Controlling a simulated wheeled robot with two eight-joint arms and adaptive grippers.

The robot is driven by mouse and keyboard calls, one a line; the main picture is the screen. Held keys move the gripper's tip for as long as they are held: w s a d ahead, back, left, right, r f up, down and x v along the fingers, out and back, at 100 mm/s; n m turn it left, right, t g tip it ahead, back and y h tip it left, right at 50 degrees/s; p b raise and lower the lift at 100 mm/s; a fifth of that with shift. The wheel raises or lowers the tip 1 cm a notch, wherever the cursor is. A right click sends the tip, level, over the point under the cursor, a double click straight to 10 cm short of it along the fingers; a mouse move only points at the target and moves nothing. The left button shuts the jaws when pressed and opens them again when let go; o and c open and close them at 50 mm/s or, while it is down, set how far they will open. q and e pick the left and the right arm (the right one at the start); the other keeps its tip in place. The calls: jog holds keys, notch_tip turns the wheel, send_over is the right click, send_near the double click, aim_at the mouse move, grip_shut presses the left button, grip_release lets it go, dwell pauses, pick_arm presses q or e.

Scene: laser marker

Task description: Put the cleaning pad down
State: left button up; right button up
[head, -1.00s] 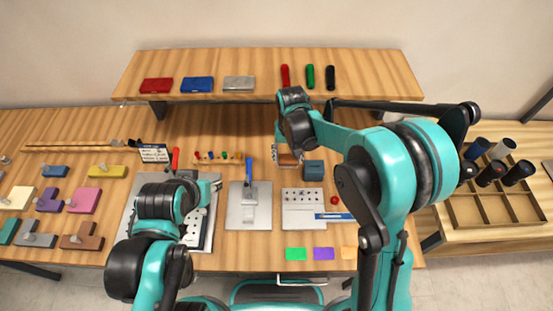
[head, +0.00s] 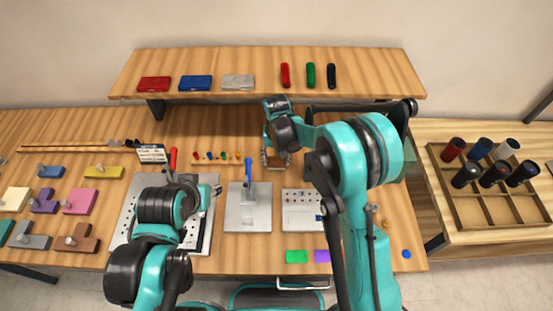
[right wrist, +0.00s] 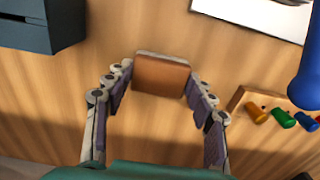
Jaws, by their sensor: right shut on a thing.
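My right gripper (right wrist: 159,76) is shut on the cleaning pad (right wrist: 161,74), a brown block with a pale far edge, held between the fingertips. I cannot tell whether the pad touches the wood. My left gripper (head: 210,190) is over the perforated plate (head: 127,220) at the left; its jaws are too small to read.
A dark blue-grey box (right wrist: 40,25) is left of the pad in the wrist view. A rack with small coloured pegs (right wrist: 282,116) is at the right. A metal plate with a blue handle (head: 247,210) stands in front. A raised shelf (head: 260,93) spans the back.

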jog(key=shift+f, duration=0.2)
jog(key=o, duration=1.1)
jog(key=shift+r, duration=0.1)
